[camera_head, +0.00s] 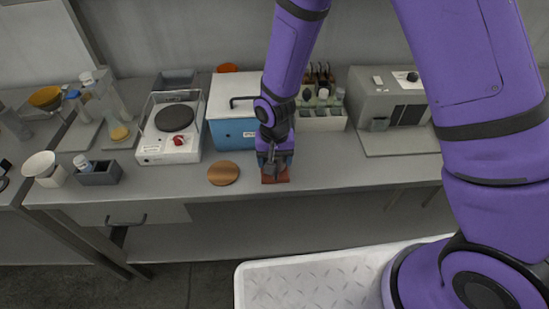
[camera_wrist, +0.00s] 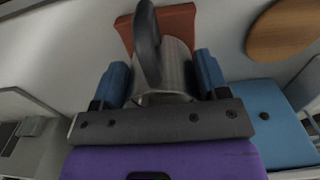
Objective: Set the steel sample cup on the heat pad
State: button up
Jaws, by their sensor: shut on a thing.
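The steel sample cup (camera_wrist: 176,68) is a grey metal cylinder with a dark curved handle, seen between the two blue fingers of my gripper (camera_wrist: 160,76). My gripper is shut on it. In the head view my gripper (camera_head: 273,160) points down at the front of the bench and largely hides the cup. A reddish-brown square pad (camera_head: 281,179), which looks like the heat pad, lies directly below. It also shows behind the cup in the wrist view (camera_wrist: 184,22). The cup is over the pad; I cannot tell whether it touches it.
A round brown disc (camera_head: 223,173) lies left of the pad. A blue-and-white box (camera_head: 232,126) stands close behind. A hot plate (camera_head: 168,147) stands further left, a rack of bottles (camera_head: 320,121) and a grey machine (camera_head: 391,100) to the right. The bench front right of the pad is clear.

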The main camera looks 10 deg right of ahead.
jog(key=shift+f, duration=0.1)
jog(key=o, duration=1)
jog(key=d+r+t, duration=0.1)
jog(key=d+r, duration=0.2)
jog(key=r, duration=0.8)
jog(key=d+r, duration=0.3)
jog(key=r, duration=0.7)
jog(key=s+d+r+t, duration=0.3)
jog(key=s+d+r, duration=0.6)
jog(key=d+r, duration=0.45)
jog(key=s+d+r, duration=0.2)
jog(key=s, duration=0.3)
jog(key=s+d+r+t, duration=0.1)
jog(key=s+d+r, duration=0.1)
jog(key=s, duration=0.3)
jog(key=shift+d+r, duration=0.35)
jog(key=shift+d, duration=0.2)
